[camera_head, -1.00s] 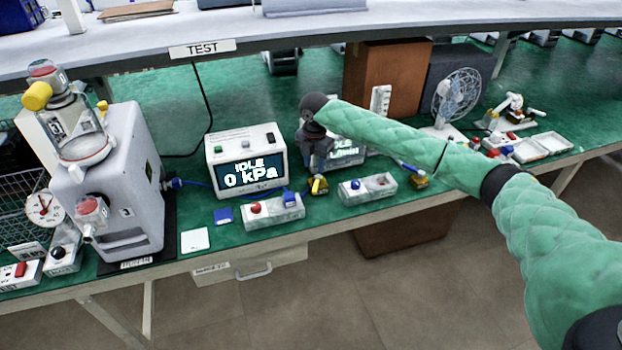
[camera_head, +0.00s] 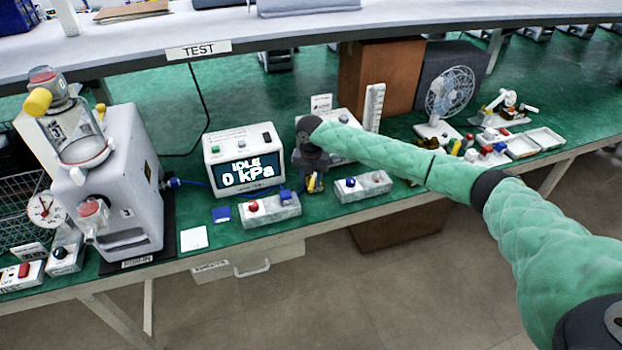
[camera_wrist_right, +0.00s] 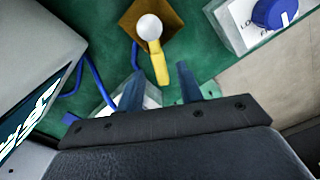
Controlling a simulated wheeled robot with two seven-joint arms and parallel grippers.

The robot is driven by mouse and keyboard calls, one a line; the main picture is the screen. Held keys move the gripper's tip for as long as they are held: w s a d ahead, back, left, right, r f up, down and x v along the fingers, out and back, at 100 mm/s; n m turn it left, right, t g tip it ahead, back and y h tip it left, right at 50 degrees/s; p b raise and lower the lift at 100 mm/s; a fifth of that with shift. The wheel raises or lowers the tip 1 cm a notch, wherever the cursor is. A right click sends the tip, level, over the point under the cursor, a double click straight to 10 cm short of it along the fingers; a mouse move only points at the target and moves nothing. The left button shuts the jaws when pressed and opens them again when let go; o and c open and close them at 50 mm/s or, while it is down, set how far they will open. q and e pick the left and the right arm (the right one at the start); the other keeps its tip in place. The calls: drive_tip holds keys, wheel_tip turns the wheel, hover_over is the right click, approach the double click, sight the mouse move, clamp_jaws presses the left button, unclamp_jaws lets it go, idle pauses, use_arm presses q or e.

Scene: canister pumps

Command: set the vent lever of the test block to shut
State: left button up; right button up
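The test block is a small brass block (camera_wrist_right: 133,22) with a white round cap on top, seen in the right wrist view. Its yellow vent lever (camera_wrist_right: 160,65) points from the cap toward my right gripper. In the head view the lever (camera_head: 312,184) shows small below the gripper, and the block is largely hidden. My right gripper (camera_wrist_right: 160,88) is open. Its two dark fingertips stand on either side of the lever's free end, and I cannot tell whether they touch it. In the head view the right gripper (camera_head: 313,168) points down at the bench. My left gripper is not in view.
A gauge display (camera_head: 245,160) reading "IDLE 0 kPa" stands left of the gripper. A grey box with red and blue knobs (camera_head: 270,209) is close on the left. Another knob box (camera_head: 363,187) is close on the right. A blue tube (camera_wrist_right: 97,85) runs beside the fingers.

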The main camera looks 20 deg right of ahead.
drive_tip(key=shift+s+f, duration=0.1)
drive_tip(key=shift+f, duration=0.35)
clamp_jaws()
